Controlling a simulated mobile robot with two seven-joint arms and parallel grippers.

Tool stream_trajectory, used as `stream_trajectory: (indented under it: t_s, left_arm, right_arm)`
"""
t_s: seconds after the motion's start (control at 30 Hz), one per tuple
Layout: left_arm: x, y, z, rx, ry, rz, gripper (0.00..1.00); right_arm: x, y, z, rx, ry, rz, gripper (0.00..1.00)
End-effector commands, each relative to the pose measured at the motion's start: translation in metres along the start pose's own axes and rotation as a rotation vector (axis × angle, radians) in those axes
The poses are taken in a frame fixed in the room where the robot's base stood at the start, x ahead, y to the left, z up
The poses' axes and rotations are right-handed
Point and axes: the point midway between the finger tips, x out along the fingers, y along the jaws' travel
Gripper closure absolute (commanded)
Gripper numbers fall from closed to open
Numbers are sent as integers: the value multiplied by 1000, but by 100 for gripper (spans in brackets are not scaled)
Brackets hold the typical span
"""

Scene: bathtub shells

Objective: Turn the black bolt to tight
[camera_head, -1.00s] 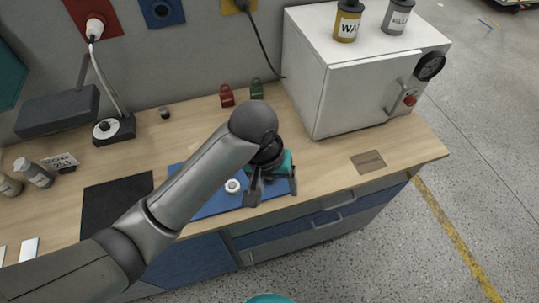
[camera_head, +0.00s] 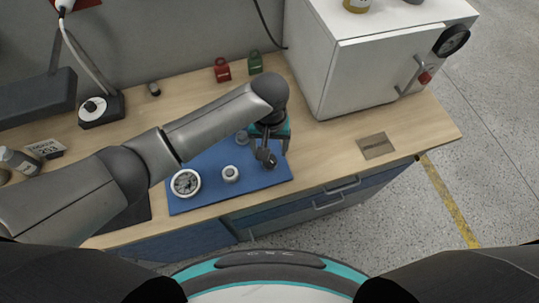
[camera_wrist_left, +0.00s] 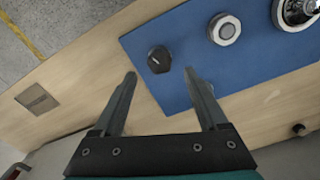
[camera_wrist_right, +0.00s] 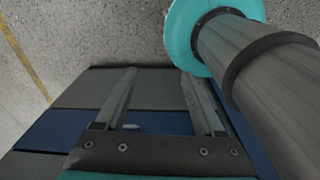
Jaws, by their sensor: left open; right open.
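The black bolt (camera_wrist_left: 159,58) stands on the blue mat (camera_wrist_left: 250,60) near its edge. In the head view the black bolt (camera_head: 269,160) shows just in front of my left gripper (camera_head: 270,148). My left gripper also shows in the left wrist view (camera_wrist_left: 160,74), open and empty. The bolt appears between and just beyond its fingertips, with no visible contact. My right gripper (camera_wrist_right: 158,72) is open and empty, in front of the blue and grey drawers.
A white cabinet (camera_head: 365,75) with a handle stands at the right on the wooden bench. Red (camera_head: 222,70) and green (camera_head: 255,62) padlocks stand at the back. A brown plate (camera_head: 374,146) lies at right. A grey round part (camera_head: 242,138) sits beside my left gripper.

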Motion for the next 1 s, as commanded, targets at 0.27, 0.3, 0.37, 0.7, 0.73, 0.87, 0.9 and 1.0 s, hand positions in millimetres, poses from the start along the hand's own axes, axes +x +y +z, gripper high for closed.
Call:
stream_trajectory:
  t_s: [0.27, 0.3, 0.37, 0.7, 0.73, 0.87, 0.9, 1.0]
  left_arm:
    - [41, 0, 0, 1, -1, 0, 24]
    - [43, 0, 0, 1, -1, 0, 24]
    - [47, 0, 0, 1, -1, 0, 24]
    - [49, 0, 0, 1, 0, 1, 24]
    - [49, 0, 0, 1, 0, 1, 26]
    - [49, 0, 0, 1, 0, 1, 41]
    - [49, 0, 0, 1, 0, 1, 46]
    - [49, 0, 0, 1, 0, 1, 57]
  right_arm:
    - [7, 2, -12, 1, 22, 2, 30]
    - [8, 1, -12, 1, 22, 2, 30]
    - [8, 1, -12, 1, 21, 2, 30]
    - [8, 1, -8, 3, 16, 2, 30]
    - [8, 1, -8, 3, 15, 2, 30]
    - [8, 1, -6, 4, 13, 1, 30]
    - [8, 1, -6, 4, 12, 1, 30]
    - [8, 0, -6, 4, 12, 1, 30]
